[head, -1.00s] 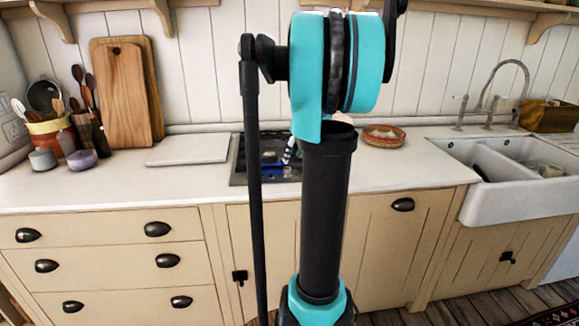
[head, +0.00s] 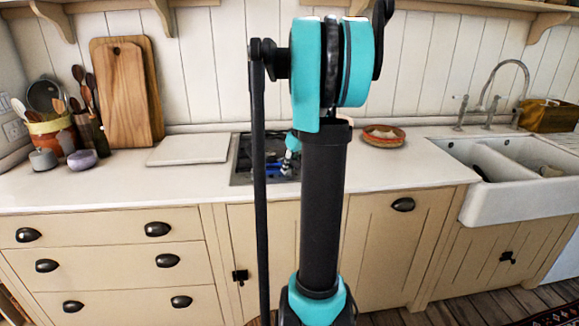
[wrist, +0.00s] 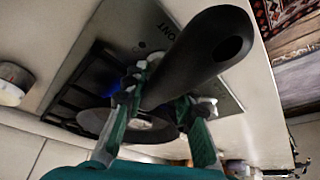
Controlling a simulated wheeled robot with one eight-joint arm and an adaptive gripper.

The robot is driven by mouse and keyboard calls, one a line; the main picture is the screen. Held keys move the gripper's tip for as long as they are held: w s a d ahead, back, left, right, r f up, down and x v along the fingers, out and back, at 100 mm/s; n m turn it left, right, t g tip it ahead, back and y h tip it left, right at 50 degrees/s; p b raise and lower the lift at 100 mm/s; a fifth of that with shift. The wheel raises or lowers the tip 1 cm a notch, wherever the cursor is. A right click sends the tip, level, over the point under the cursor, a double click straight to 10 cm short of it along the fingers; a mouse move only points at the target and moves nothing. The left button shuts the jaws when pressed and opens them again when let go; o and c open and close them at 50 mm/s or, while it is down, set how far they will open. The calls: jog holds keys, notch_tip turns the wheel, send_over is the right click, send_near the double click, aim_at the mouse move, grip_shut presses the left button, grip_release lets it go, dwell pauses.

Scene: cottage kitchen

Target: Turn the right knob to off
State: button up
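The hob (head: 240,176) is set in the counter, mostly hidden behind my arm in the head view. In the wrist view its steel plate (wrist: 128,28) carries part of a printed word, and blue flame glows at its left. A pan (wrist: 150,132) sits over the grate, its thick black handle (wrist: 205,50) crossing the view toward the counter's front edge. My gripper (wrist: 163,92) has its two green fingers apart, one on each side of the handle in the picture; contact is unclear. A pale piece beside the right fingertip may be a knob. The right knob cannot be made out clearly.
A white board (head: 189,150) lies left of the hob. A shallow bowl (head: 383,136) stands to its right, and the sink (head: 515,195) is farther right. Wooden boards (head: 122,95) and utensils stand at the back left. The counter front is clear.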

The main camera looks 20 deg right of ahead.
grip_shut()
jog(key=shift+m+h, duration=0.3)
jog(key=shift+m, duration=0.5)
jog(key=o, duration=0.7)
grip_release()
jog(key=v, duration=1.2)
